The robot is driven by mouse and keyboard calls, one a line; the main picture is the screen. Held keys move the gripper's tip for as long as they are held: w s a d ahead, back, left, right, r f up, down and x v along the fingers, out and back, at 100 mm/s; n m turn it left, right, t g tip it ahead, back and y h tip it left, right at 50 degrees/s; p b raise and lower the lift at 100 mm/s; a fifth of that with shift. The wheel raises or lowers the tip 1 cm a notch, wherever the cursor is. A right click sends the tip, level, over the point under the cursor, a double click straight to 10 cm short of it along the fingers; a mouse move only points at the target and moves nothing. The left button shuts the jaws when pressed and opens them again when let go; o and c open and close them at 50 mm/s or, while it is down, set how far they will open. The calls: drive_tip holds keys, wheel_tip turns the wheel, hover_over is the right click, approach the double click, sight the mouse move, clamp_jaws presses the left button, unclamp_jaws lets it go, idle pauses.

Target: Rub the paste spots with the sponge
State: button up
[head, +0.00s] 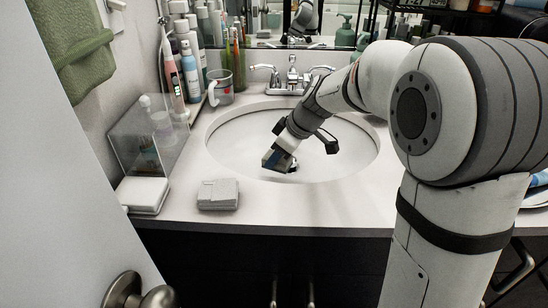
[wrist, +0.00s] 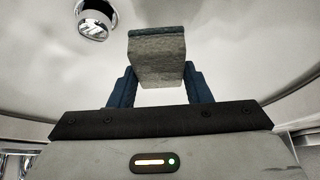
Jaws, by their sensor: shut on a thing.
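My gripper (head: 279,161) reaches down into the white sink basin (head: 237,143). It is shut on a sponge (head: 270,155). In the wrist view the sponge (wrist: 156,62) is a grey-beige block with a dark blue-grey strip on its far edge, between the two blue fingers of my gripper (wrist: 156,84). The basin surface (wrist: 235,45) fills the background there. I cannot make out any paste spots in either view. Whether the sponge touches the basin is unclear.
The chrome faucet (head: 291,80) stands behind the basin. The drain (wrist: 96,18) shows at the wrist view's upper left. A grey block (head: 218,194) lies on the front counter, near a clear box (head: 150,140). Bottles (head: 190,70), an electric toothbrush (head: 172,75) and a cup (head: 220,88) crowd the left.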

drive_tip(key=shift+r+p, duration=0.4)
drive_tip(key=shift+r, duration=0.7)
